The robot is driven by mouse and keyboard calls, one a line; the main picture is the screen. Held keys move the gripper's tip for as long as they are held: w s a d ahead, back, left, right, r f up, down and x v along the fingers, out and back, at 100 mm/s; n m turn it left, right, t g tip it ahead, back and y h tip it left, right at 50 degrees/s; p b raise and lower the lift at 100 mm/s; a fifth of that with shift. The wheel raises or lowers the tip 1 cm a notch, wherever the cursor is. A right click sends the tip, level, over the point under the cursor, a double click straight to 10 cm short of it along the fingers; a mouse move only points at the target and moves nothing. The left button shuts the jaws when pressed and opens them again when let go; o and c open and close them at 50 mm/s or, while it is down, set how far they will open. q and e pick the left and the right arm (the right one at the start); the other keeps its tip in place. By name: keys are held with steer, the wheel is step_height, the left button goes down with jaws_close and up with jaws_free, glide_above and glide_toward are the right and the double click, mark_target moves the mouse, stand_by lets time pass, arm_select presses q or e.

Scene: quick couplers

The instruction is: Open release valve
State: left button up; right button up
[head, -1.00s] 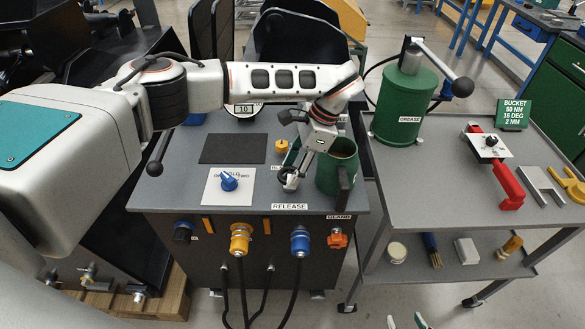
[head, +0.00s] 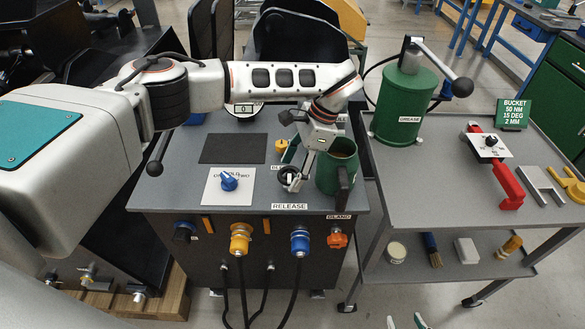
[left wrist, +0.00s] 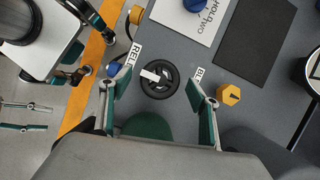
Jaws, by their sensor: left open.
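The release valve is a round black knob (head: 289,178) with a white bar, behind the RELEASE label (head: 290,206) on the cart top. In the left wrist view the knob (left wrist: 160,80) lies between my open fingers, its white bar slanting. My left gripper (head: 299,160) is open and empty just above and behind the knob in the head view; I see no contact. My right gripper (head: 405,321) shows only its tips, spread apart, at the bottom edge, far from the valve.
A green cup (head: 337,172) stands close right of the valve. A yellow knob (head: 281,146) is behind it and a blue selector knob (head: 229,181) to the left. A round gauge (head: 243,108) reads 0. The green grease pump (head: 403,101) stands on the right-hand cart.

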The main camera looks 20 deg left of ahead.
arm_select(q)
steer(key=v, duration=1.2)
stand_by(0.3)
